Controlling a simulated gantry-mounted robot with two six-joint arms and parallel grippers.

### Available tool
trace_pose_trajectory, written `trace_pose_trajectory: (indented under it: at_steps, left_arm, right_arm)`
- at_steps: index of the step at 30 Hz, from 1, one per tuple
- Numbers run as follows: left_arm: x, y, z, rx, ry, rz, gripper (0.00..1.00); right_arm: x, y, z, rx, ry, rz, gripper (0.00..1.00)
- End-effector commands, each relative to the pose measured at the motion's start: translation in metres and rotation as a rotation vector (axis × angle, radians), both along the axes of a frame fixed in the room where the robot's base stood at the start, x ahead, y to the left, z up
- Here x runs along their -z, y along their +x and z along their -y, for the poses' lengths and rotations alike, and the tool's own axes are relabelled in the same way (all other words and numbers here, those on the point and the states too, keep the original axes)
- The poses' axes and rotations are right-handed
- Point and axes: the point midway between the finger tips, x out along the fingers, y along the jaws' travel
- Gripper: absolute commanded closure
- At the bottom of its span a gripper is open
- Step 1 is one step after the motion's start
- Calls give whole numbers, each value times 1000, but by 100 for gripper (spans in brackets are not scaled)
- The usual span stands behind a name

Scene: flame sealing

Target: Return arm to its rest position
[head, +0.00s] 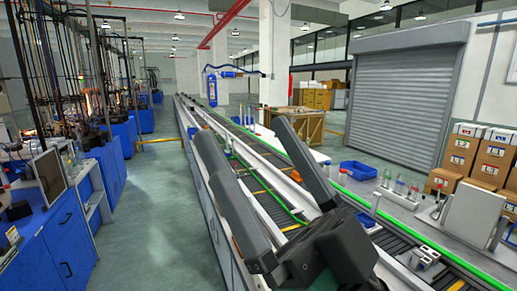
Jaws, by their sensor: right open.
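My right gripper (244,130) is large in the lower middle of the head view. It is dark grey, with two long fingers pointing up and away from me. The fingers are wide apart and nothing shows between them except the conveyor line (187,118) behind. The gripper hides part of that line, and I cannot tell how high it is above it. My left gripper does not show in this view.
A blue tray (358,170) and small glassware (400,186) lie on the bench right of the line. Several cardboard boxes (462,148) are stacked at the right. Blue machines (42,215) stand at the left. The grey floor (150,200) between them and the line is clear.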

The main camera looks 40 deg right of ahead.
Motion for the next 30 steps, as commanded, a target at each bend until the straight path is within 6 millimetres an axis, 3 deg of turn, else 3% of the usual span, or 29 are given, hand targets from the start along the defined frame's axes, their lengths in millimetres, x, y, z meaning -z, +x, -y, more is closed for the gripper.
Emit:
trace_pose_trajectory:
  at_steps: [6, 11, 14, 24, 27, 30]
  left_arm:
    - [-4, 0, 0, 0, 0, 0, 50]
    - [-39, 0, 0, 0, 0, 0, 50]
    - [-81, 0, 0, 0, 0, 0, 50]
    - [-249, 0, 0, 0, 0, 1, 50]
    - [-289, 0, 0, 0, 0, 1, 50]
    - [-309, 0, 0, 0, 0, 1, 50]
  right_arm:
    - [-3, 1, 0, -4, 1, 0, 0]
    - [-39, 1, 0, -5, 2, 0, 0]
    - [-81, 1, 0, -6, 3, 0, 0]
    - [-248, 1, 0, -6, 2, 0, 0]
    - [-288, 1, 0, -6, 2, 0, 0]
    - [-308, 1, 0, -6, 2, 0, 0]
